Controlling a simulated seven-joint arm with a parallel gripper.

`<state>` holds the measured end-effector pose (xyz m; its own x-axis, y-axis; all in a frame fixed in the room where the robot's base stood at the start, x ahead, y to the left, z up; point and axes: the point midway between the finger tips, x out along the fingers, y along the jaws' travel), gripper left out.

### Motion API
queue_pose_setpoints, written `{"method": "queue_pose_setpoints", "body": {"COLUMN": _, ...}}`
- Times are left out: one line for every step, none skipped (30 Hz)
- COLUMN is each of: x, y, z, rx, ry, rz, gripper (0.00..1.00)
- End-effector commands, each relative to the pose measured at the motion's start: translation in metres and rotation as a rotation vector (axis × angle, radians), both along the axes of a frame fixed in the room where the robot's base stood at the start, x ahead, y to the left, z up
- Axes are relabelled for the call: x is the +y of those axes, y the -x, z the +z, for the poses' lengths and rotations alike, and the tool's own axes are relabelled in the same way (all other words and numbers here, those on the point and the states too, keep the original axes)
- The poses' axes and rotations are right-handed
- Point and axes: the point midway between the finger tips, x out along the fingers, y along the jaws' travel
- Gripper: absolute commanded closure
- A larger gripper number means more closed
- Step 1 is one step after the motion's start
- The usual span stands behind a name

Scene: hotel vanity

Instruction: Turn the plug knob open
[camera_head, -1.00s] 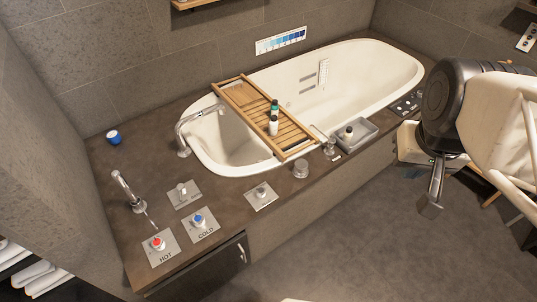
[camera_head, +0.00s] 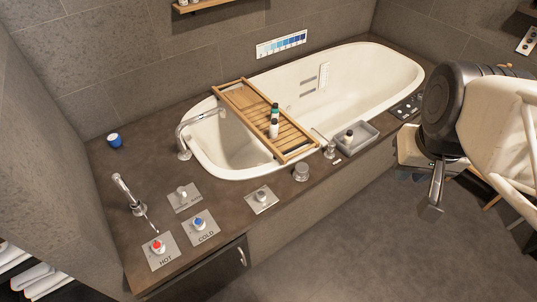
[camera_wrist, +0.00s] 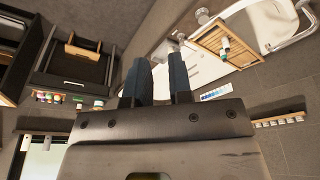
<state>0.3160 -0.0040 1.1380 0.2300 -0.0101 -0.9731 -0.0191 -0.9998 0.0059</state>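Several knobs sit on the brown deck in front of the bathtub. One silver knob (camera_head: 261,196) is on a square plate near the tub's front edge, and a pale knob (camera_head: 182,191) is on another plate to its left. Their labels are too small to read, so I cannot tell which is the plug knob. A wider metal knob (camera_head: 301,173) stands by the tub rim. My gripper (camera_head: 432,207) hangs at the right, over the floor and away from the deck. In the wrist view its two dark fingers (camera_wrist: 162,68) are apart with nothing between them.
The red HOT knob (camera_head: 158,246) and blue COLD knob (camera_head: 199,220) are at the front left, near a small faucet (camera_head: 125,190). A wooden tray with bottles (camera_head: 240,95) spans the bathtub (camera_head: 375,60). A grey tray (camera_head: 358,141) sits on the deck. The floor in front is clear.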

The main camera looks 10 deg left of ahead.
Motion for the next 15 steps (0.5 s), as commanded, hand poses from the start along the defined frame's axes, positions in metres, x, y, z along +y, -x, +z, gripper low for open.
{"method": "queue_pose_setpoints", "body": {"x": 0.0, "y": -0.002, "z": -0.001, "rx": 0.001, "ry": 0.001, "rz": 0.003, "gripper": 0.72}}
{"method": "queue_pose_setpoints", "body": {"x": 0.001, "y": -0.003, "z": -0.001, "rx": 0.002, "ry": 0.0, "rz": 0.005, "gripper": 0.68}}
{"method": "queue_pose_setpoints", "body": {"x": 0.002, "y": -0.005, "z": -0.002, "rx": 0.003, "ry": 0.001, "rz": 0.009, "gripper": 0.62}}
{"method": "queue_pose_setpoints", "body": {"x": 0.002, "y": -0.007, "z": -0.002, "rx": 0.004, "ry": 0.001, "rz": 0.013, "gripper": 0.57}}
{"method": "queue_pose_setpoints", "body": {"x": 0.003, "y": -0.009, "z": -0.003, "rx": 0.006, "ry": 0.001, "rz": 0.017, "gripper": 0.53}}
{"method": "queue_pose_setpoints", "body": {"x": 0.005, "y": -0.013, "z": -0.004, "rx": 0.008, "ry": 0.002, "rz": 0.025, "gripper": 0.46}}
{"method": "queue_pose_setpoints", "body": {"x": 0.006, "y": -0.017, "z": -0.006, "rx": 0.011, "ry": 0.002, "rz": 0.031, "gripper": 0.42}}
{"method": "queue_pose_setpoints", "body": {"x": 0.007, "y": -0.02, "z": -0.007, "rx": 0.013, "ry": 0.003, "rz": 0.038, "gripper": 0.37}}
{"method": "queue_pose_setpoints", "body": {"x": 0.009, "y": -0.026, "z": -0.01, "rx": 0.016, "ry": 0.004, "rz": 0.049, "gripper": 0.33}}
{"method": "queue_pose_setpoints", "body": {"x": 0.011, "y": -0.03, "z": -0.011, "rx": 0.018, "ry": 0.005, "rz": 0.057, "gripper": 0.33}}
{"method": "queue_pose_setpoints", "body": {"x": 0.013, "y": -0.035, "z": -0.013, "rx": 0.022, "ry": 0.005, "rz": 0.067, "gripper": 0.33}}
{"method": "queue_pose_setpoints", "body": {"x": 0.016, "y": -0.042, "z": -0.016, "rx": 0.025, "ry": 0.006, "rz": 0.08, "gripper": 0.33}}
{"method": "queue_pose_setpoints", "body": {"x": 0.019, "y": -0.048, "z": -0.018, "rx": 0.027, "ry": 0.008, "rz": 0.09, "gripper": 0.33}}
{"method": "queue_pose_setpoints", "body": {"x": 0.021, "y": -0.053, "z": -0.021, "rx": 0.03, "ry": 0.008, "rz": 0.101, "gripper": 0.33}}
{"method": "queue_pose_setpoints", "body": {"x": 0.024, "y": -0.06, "z": -0.025, "rx": 0.034, "ry": 0.009, "rz": 0.115, "gripper": 0.33}}
